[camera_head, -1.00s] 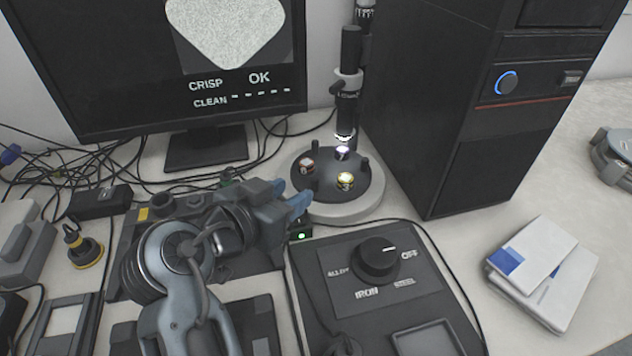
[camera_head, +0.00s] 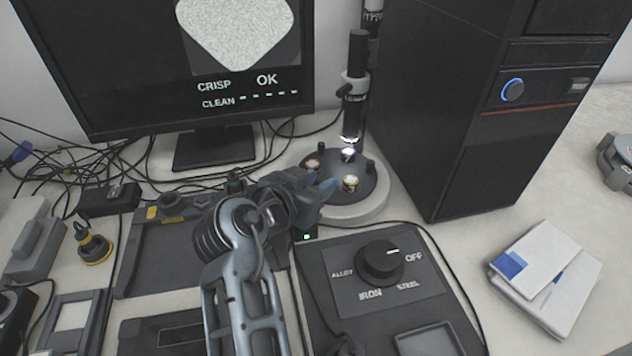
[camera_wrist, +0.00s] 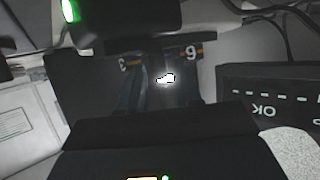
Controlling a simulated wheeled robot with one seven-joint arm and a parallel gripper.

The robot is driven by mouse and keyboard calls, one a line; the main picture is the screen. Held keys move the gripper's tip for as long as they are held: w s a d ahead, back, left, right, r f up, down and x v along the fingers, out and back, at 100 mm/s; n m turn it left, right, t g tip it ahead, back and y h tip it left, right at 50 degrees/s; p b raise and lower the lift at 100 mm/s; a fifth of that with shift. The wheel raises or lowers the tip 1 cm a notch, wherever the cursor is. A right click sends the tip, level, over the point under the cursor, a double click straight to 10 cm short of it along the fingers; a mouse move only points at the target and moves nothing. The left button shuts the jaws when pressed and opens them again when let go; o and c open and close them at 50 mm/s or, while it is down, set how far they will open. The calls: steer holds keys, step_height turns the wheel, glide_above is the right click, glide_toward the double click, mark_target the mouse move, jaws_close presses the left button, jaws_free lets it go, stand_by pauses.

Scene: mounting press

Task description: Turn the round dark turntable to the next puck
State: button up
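The round dark turntable (camera_head: 376,187) sits on a pale round base (camera_head: 367,212) below the microscope (camera_head: 354,105). A yellowish puck (camera_head: 351,182) is at its front, a reddish one (camera_head: 313,165) at the left, and a brightly lit one (camera_head: 348,154) under the lens. Short dark posts (camera_head: 370,166) stand on the turntable. The fingers look apart, with nothing seen held; contact with a post cannot be told. The wrist view is dark and shows number marks (camera_wrist: 192,53) by the pucks.
The monitor (camera_head: 200,125) behind reads CRISP, OK and CLEAN. A black tower (camera_head: 450,130) stands close on the right. A dial box (camera_head: 380,290) lies in front. Cables (camera_head: 90,165) lie at left. White booklets (camera_head: 545,275) lie at right.

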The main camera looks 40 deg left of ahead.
jaws_close()
